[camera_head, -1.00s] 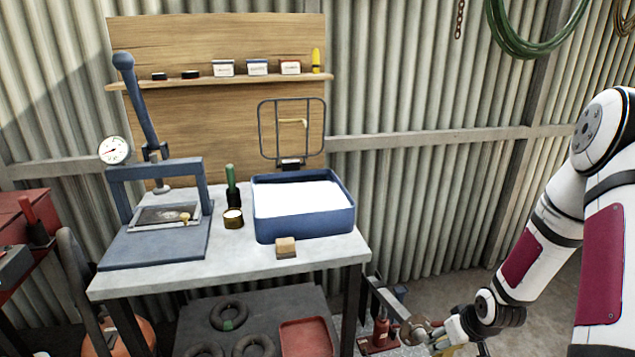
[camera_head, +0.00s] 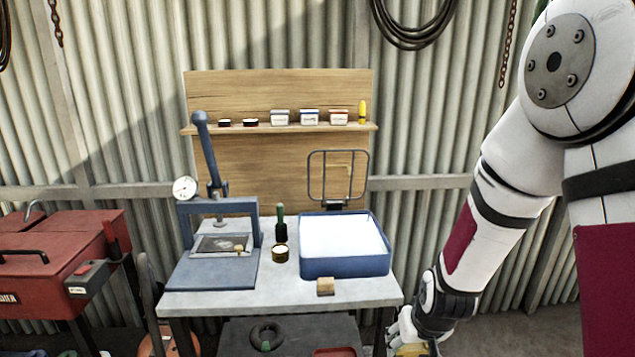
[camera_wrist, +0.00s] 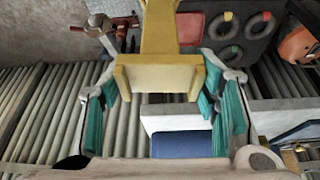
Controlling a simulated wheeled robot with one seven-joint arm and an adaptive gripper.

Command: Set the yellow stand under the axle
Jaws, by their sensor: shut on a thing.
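In the wrist view, my gripper (camera_wrist: 165,97) is shut on the yellow stand (camera_wrist: 160,78), with a teal-lined finger on each side of it. The stand's broad end faces the camera, and a narrower part runs up to the top edge of the picture. In the head view, my gripper is at the bottom edge, right of the workbench; a bit of yellow (camera_head: 410,349) shows there and the rest is cut off. I cannot make out the axle in either current view.
A workbench (camera_head: 200,302) holds a blue press (camera_head: 216,275), a blue basin (camera_head: 345,265) and a small tan block (camera_head: 325,286). A red cabinet (camera_head: 60,262) stands at left. Rings lie on the lower shelf (camera_wrist: 232,53). Corrugated wall (camera_head: 435,120) closes the back.

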